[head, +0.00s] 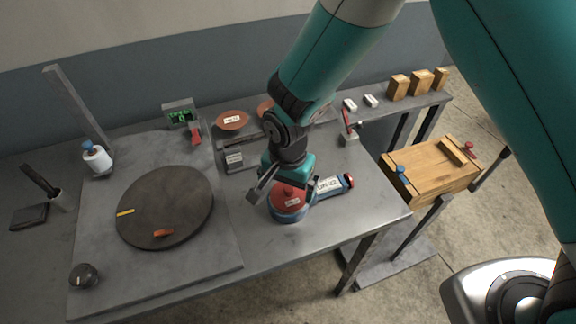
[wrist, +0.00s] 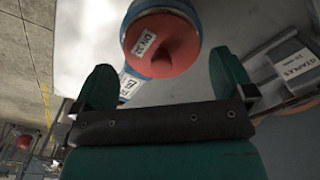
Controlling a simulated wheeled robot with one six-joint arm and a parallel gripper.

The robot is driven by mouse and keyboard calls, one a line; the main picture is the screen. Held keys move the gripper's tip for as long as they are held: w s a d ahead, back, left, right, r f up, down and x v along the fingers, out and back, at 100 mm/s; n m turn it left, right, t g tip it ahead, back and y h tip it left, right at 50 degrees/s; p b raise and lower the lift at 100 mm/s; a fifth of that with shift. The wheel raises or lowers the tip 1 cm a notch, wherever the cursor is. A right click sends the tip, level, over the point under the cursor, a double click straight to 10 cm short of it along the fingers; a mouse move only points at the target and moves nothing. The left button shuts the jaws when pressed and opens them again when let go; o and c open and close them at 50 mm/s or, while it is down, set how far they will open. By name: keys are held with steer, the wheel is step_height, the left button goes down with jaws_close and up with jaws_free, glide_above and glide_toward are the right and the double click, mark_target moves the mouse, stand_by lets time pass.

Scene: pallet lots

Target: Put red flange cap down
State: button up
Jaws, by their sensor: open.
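The red flange cap (head: 289,194) sits on top of a blue round body on the grey table (head: 345,225). It also shows in the wrist view (wrist: 162,44) with a white label and a raised knob. My gripper (head: 283,188) is at the cap, seen from above in the head view. In the wrist view its two fingers (wrist: 163,88) are spread apart, and the cap lies just beyond and between the tips. The fingers do not press on the cap. A blue pipe piece (head: 328,188) with a white label and a red end extends to the right.
A dark round plate (head: 165,207) lies at the left, with a small orange piece (head: 163,233) on it. Red-brown discs (head: 232,120) and a labelled grey block (head: 234,160) stand behind the gripper. A wooden box (head: 430,172) is at the right. The table's front right is clear.

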mark_target(288, 191)
steer(key=s+d+r+n+y+b, duration=0.1)
steer(key=s+d+r+n, duration=0.15)
steer(key=r, duration=0.65)
steer(key=s+d+r+n+y+b, duration=0.15)
steer(key=d+r, duration=0.25)
steer(key=r, duration=0.5)
steer(key=s+d+r+n+y, duration=0.1)
steer(key=s+d+r+n, duration=0.1)
steer(key=s, duration=0.4)
steer(key=s+d+r+n, duration=0.3)
steer(key=s+r+n, duration=0.1)
steer(key=s+n, duration=0.2)
steer(key=shift+d+r+n+y+p, duration=0.15)
steer(key=shift+n+y+p, duration=0.2)
steer(key=shift+n+p, duration=0.05)
